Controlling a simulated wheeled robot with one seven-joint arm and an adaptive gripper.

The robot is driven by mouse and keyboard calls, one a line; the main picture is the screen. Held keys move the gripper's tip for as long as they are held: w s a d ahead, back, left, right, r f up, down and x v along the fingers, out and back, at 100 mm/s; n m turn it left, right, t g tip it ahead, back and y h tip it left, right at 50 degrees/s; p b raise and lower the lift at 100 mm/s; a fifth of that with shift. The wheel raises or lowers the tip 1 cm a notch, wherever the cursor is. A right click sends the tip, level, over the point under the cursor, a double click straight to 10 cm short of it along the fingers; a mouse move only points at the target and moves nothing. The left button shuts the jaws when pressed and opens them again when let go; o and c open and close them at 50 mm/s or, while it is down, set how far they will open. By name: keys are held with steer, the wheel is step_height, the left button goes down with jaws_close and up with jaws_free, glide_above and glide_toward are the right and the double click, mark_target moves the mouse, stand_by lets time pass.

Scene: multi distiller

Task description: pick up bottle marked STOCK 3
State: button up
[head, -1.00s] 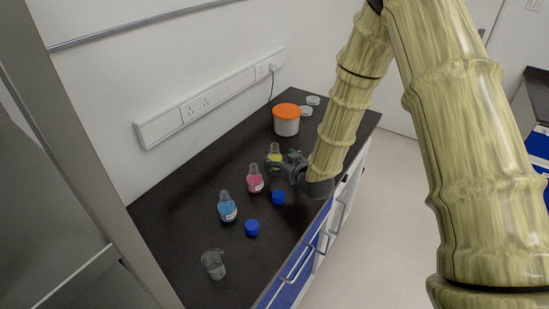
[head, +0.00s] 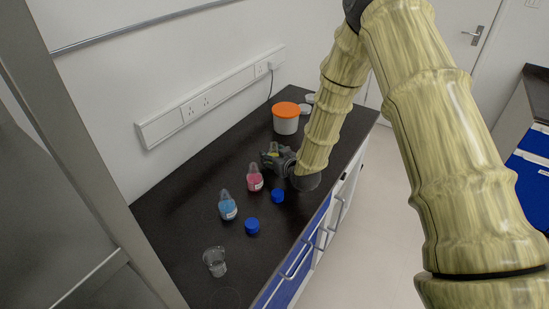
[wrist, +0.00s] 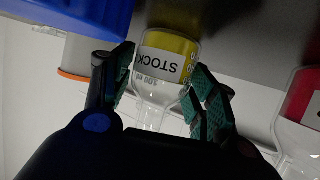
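The bottle with yellow liquid (wrist: 160,55) is in the wrist view, upside down in the picture. Its label reads STOCK and 100 ml; the stock number cannot be read. My gripper (wrist: 165,68) has one finger on each side of it, both tips close against its sides. I cannot tell whether they press on it. In the head view the bottle (head: 274,148) is mostly hidden behind my gripper (head: 272,160), low over the dark bench, with only its upper part showing.
A pink bottle (head: 255,179) stands close by, also at the right of the wrist view (wrist: 301,120). A blue bottle (head: 227,207), two blue caps (head: 278,196) (head: 252,226) and a glass beaker (head: 215,262) lie nearer. An orange-lidded tub (head: 286,118) stands behind on the bench (head: 180,240).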

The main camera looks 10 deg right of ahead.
steer(key=c, duration=0.7)
steer(key=shift+o, duration=0.2)
steer(key=shift+r, duration=0.1)
